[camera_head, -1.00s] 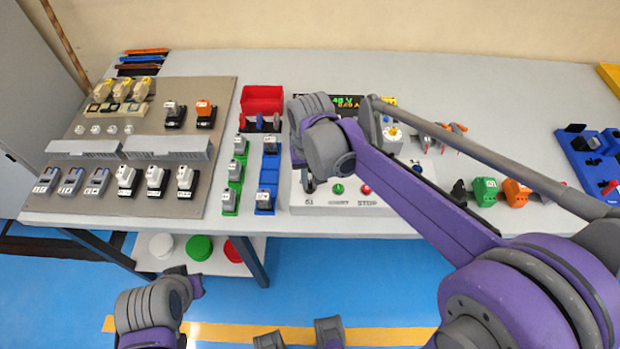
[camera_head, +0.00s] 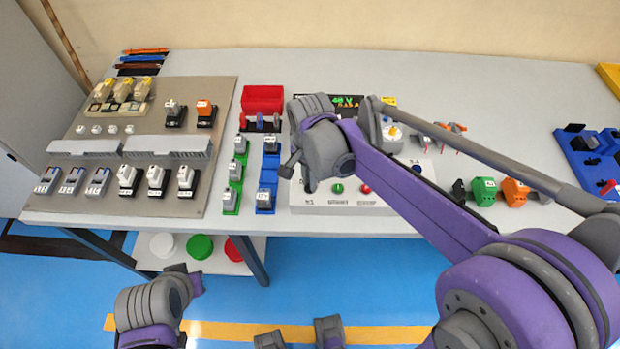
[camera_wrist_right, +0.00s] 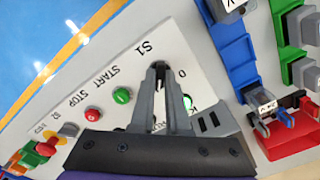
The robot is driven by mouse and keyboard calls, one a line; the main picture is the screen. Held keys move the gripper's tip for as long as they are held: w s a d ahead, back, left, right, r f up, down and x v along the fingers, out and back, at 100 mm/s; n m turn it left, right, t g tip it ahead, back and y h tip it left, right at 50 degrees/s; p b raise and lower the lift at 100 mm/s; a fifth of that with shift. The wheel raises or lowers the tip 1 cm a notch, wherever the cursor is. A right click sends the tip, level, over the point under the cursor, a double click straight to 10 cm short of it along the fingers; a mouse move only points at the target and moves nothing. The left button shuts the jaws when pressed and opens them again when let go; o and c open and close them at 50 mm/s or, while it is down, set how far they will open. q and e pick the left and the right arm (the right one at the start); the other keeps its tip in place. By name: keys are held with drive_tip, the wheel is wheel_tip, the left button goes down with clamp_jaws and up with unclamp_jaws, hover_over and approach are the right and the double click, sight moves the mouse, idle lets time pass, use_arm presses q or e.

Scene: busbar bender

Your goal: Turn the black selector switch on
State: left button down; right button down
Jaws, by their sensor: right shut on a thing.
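The control box (camera_head: 400,190) stands on the table with its labels facing me. In the right wrist view, my right gripper (camera_wrist_right: 159,72) is at the S1 position beside the "0" mark. Its fingers are close together on the black selector switch, which they almost fully hide. In the head view, my right gripper (camera_head: 290,165) is over the box's left edge and the wrist hides the switch. My left gripper (camera_head: 193,283) is low at the left, away from the table; its jaws do not show clearly.
A green START button (camera_wrist_right: 122,95) and a red STOP button (camera_wrist_right: 92,114) sit beside S1. A green lit mark (camera_wrist_right: 188,102) shows by the fingers. Blue holders (camera_head: 265,197) and a red bin (camera_head: 262,100) stand left of the box.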

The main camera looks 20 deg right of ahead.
drive_tip(key=shift+m, duration=0.6)
drive_tip(key=c, duration=0.9)
unclamp_jaws()
wheel_tip(320, 180, up, 11)
drive_tip(key=p, duration=0.1)
drive_tip(key=shift+f, duration=0.1)
drive_tip(key=s+d+f+n+t+p, duration=0.1)
drive_tip(key=s+d+f+n+t, duration=0.1)
drive_tip(key=s+n, duration=0.4)
drive_tip(key=s+d+f+n+t+p, duration=0.1)
drive_tip(key=s+d+f+n+t, duration=0.2)
drive_tip(key=s, duration=0.5)
wheel_tip(320, 180, down, 2)
drive_tip(key=d+n, duration=0.1)
drive_tip(key=n, duration=0.2)
drive_tip(key=shift+s+d+f+p, duration=0.15)
drive_tip(key=shift+s+f+p, duration=0.1)
drive_tip(key=shift+s+p, duration=0.15)
